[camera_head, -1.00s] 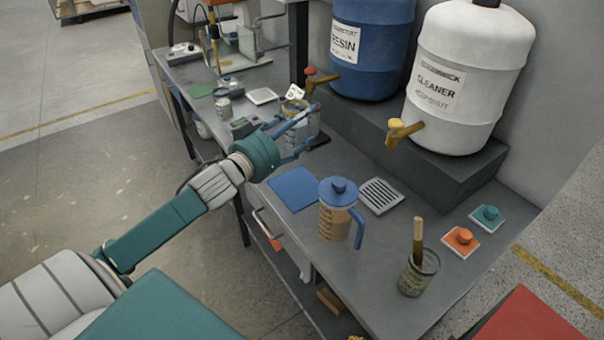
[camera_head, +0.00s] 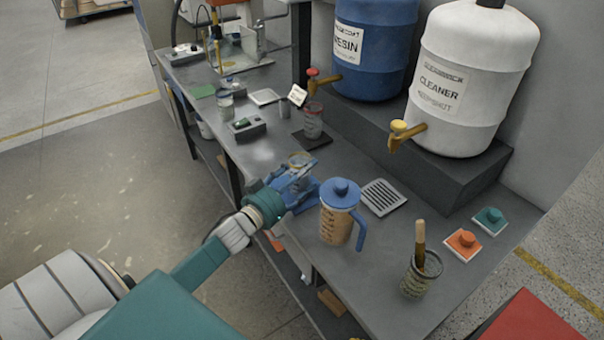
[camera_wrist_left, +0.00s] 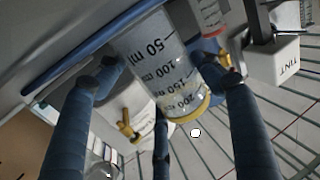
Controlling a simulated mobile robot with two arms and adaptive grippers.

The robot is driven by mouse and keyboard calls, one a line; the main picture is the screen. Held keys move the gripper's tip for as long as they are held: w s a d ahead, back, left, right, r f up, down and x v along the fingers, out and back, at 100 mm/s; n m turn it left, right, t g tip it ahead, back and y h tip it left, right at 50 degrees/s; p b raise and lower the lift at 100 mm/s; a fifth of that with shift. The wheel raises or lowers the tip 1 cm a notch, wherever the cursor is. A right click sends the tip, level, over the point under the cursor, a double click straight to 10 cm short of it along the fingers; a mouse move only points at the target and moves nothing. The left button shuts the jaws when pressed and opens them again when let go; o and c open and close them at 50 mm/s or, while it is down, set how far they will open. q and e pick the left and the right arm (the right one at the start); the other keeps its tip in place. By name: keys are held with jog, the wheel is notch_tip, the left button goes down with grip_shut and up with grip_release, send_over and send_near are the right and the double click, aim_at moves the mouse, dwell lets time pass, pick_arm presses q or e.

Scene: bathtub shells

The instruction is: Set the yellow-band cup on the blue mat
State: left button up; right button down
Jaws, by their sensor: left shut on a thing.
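The yellow-band cup (camera_wrist_left: 165,75) is clear with black ml marks and a yellow rim. My left gripper (camera_head: 297,176) is shut around it; the fingers flank its wall in the left wrist view (camera_wrist_left: 150,88). In the head view, the cup's rim (camera_head: 301,160) shows above the fingers, over the area of the blue mat (camera_head: 309,194). The gripper hides most of the mat. A blue edge crosses the upper left of the wrist view near the cup's base; I cannot tell whether the cup touches the mat. My right gripper is not in view.
A blue-lidded jug (camera_head: 340,212) stands close right of the gripper, with a drain grate (camera_head: 383,197) behind it. A jar with a brush (camera_head: 421,275) is nearer the front right. A red-marked cup (camera_head: 313,121) stands farther back on a dark pad (camera_head: 311,140).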

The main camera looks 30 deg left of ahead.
pick_arm(q)
jog(key=o, duration=1.4)
jog(key=shift+c, duration=0.2)
jog(key=shift+s, duration=0.2)
jog(key=s+a+b, duration=0.1)
jog(key=s, duration=1)
jog(key=shift+s+b, duration=0.3)
jog(key=shift+s, duration=0.05)
